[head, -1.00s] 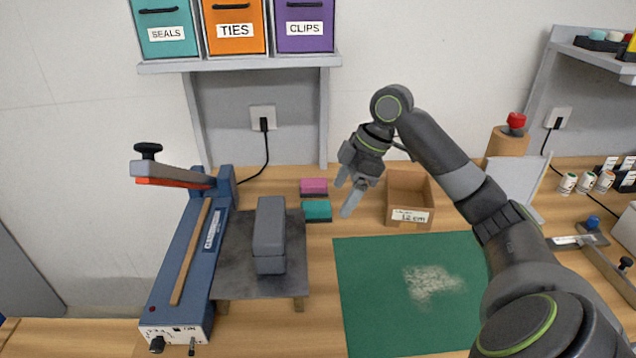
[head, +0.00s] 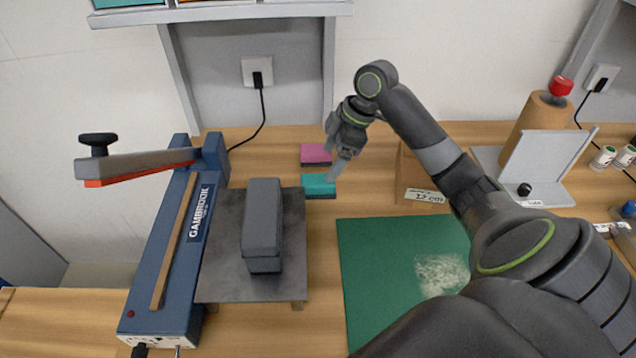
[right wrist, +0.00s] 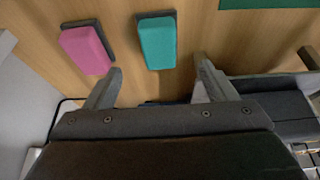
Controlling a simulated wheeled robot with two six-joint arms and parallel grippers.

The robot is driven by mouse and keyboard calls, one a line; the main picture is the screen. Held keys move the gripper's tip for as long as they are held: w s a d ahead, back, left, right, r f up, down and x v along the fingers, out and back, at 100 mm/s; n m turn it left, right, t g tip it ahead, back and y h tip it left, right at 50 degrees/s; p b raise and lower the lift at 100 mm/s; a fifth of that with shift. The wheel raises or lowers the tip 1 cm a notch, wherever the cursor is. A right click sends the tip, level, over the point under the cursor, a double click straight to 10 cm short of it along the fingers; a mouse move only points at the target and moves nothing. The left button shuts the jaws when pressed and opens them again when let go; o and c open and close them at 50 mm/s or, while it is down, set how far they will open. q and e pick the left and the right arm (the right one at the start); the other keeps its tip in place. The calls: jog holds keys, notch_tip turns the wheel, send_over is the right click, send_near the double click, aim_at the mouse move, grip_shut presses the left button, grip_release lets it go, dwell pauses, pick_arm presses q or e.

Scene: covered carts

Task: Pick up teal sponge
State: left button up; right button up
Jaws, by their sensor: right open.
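The teal sponge (head: 318,184) lies on the wooden table, right of the grey metal plate and in front of the pink sponge (head: 316,153). It has a dark layer on one face. My right gripper (head: 338,172) is just above and beside the teal sponge, and a finger overlaps its right edge in the head view. In the right wrist view the teal sponge (right wrist: 156,41) is ahead of the open, empty jaws (right wrist: 157,85), between the lines of the two fingers. The pink sponge (right wrist: 87,49) is left of it there. My left gripper is out of view.
A blue sealer (head: 175,250) and a grey block (head: 263,222) on a metal plate (head: 222,250) stand to the left. A green mat (head: 375,270) lies in front. A cardboard box (head: 423,192) is right of the gripper, partly behind my arm.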

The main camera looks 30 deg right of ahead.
aim_at(320, 179)
jog(key=p+x, duration=0.1)
jog(key=x, duration=0.7)
jog(key=shift+w+f, duration=0.1)
jog(key=shift+f, duration=0.2)
jog(key=shift+c, duration=0.2)
jog(key=c, duration=1)
jog(key=shift+c, duration=0.2)
jog(key=shift+r, duration=0.1)
notch_tip(320, 179, up, 10)
jog(key=shift+b, duration=0.35)
